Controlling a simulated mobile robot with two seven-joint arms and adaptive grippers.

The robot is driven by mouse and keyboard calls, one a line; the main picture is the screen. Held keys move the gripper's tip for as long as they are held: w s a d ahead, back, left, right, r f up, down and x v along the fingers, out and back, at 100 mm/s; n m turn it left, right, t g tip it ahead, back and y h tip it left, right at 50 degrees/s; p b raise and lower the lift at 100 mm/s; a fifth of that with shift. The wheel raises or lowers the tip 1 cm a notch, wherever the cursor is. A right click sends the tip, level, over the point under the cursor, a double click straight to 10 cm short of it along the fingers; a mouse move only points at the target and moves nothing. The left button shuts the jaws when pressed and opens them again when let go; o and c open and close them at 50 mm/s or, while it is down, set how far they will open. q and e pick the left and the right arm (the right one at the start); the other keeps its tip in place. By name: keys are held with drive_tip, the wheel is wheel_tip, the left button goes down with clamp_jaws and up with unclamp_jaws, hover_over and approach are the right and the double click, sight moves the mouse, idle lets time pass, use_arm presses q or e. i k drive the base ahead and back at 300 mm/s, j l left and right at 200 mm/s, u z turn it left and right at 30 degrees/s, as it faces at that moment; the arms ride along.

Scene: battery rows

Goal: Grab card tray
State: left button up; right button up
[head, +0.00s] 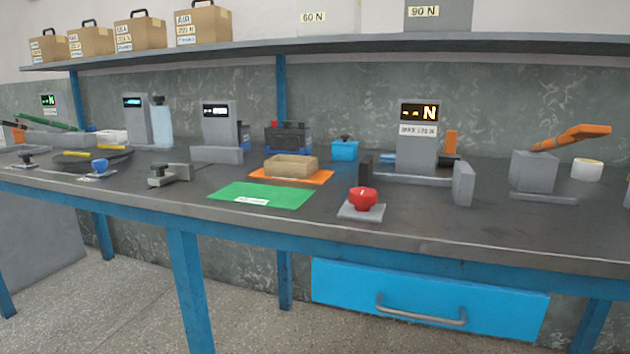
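A tan, card-coloured tray or block (291,165) sits on an orange mat (318,177) in the middle of the workbench. It looks like the card tray, but I cannot make out what is inside it. A green mat (262,195) with a white label lies in front of it, with nothing on it. Neither of my grippers shows in the head view.
A red button on a grey base (363,202) stands right of the green mat. A grey clamp-like device (169,174) is to the left. Grey display units (418,140) stand behind. A shelf (330,47) runs above the bench, and a blue drawer (428,300) is below.

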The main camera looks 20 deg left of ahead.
sight(301, 167)
drive_tip(key=i+j+z, duration=0.2)
drive_tip(key=j, duration=0.55)
drive_tip(key=j+z, duration=0.15)
drive_tip(key=j, duration=0.55)
drive_tip(key=i+j+z, duration=0.2)
drive_tip(key=j, duration=0.55)
drive_tip(key=k, duration=0.1)
